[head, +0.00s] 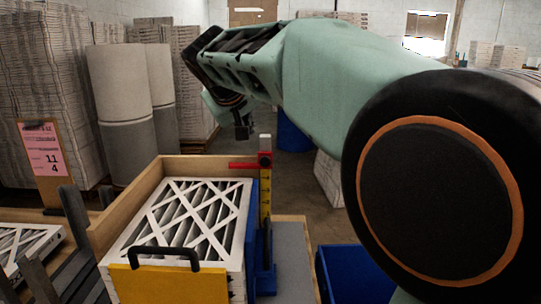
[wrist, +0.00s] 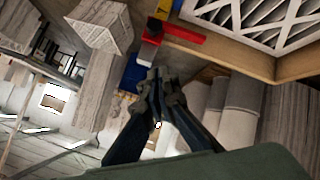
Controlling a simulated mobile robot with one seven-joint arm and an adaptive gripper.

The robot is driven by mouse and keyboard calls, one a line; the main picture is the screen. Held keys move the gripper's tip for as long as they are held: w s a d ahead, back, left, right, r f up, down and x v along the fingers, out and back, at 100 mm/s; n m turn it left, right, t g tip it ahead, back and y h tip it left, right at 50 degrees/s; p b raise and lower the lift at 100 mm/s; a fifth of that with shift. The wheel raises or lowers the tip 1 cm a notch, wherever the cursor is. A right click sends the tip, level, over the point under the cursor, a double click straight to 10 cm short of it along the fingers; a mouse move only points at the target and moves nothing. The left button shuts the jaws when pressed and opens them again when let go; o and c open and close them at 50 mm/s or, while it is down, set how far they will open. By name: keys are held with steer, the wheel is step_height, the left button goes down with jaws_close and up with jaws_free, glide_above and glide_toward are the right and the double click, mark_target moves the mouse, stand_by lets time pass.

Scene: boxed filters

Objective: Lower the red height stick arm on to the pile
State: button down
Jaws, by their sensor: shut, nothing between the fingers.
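The red height stick arm (head: 244,165) juts left from the yellow upright stick (head: 265,203), near the far right corner of the filter pile (head: 185,215). It appears higher than the top filter; the exact gap is hard to tell. In the wrist view the red arm (wrist: 184,34) lies above the fingertips, with a white-framed filter (wrist: 262,16) to its right. My gripper (head: 242,130) is shut and empty, above and slightly left of the stick in the head view. Its dark fingers (wrist: 156,76) meet in the wrist view and look apart from the red arm.
A wooden box (head: 165,171) surrounds the pile at the back and left. A yellow panel (head: 165,284) with a black handle (head: 163,256) stands in front. A pink sign (head: 42,148) and another filter (head: 22,246) are at left. A blue bin (head: 345,272) is at lower right.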

glide_toward(260, 165)
step_height(260, 165, up, 3)
steer(key=w, duration=0.3)
steer(key=shift+w+d+f+b, duration=0.15)
steer(key=shift+d+f, duration=0.15)
steer(key=shift+f, duration=0.5)
steer(key=shift+d+f+b, duration=0.15)
steer(key=shift+d+f, duration=0.15)
steer(key=shift+f, duration=0.45)
step_height(260, 165, down, 4)
steer(key=b, duration=0.3)
steer(key=shift+f+b, duration=0.15)
steer(key=shift+b, duration=0.25)
